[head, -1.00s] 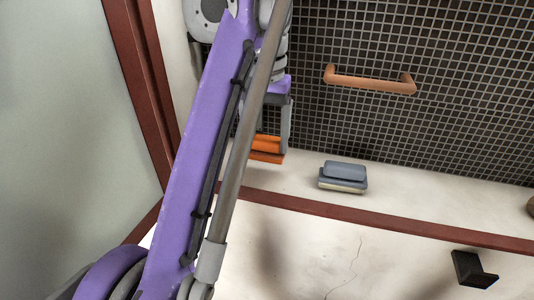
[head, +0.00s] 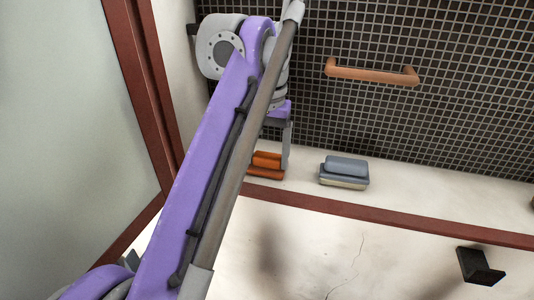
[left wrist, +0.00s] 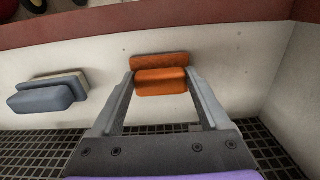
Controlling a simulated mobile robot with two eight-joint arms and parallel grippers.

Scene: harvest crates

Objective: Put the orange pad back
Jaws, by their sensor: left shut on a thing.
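The orange pad (head: 266,172) is a two-part block, a thick grip on a flatter base. It is at the white ledge (head: 305,182) below the dark tiled wall, left of the grey-blue pad (head: 345,168). My left gripper (left wrist: 160,76) has its two fingers on either side of the orange pad (left wrist: 161,61) and is shut on it. In the head view my purple arm covers the pad's left part. I cannot tell whether the pad touches the ledge. My right gripper is not in view.
A copper-coloured handle (head: 372,74) is on the tiled wall above. A dark red edge strip (head: 400,217) runs along the ledge's front. A black bracket (head: 480,267) is at the lower right.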

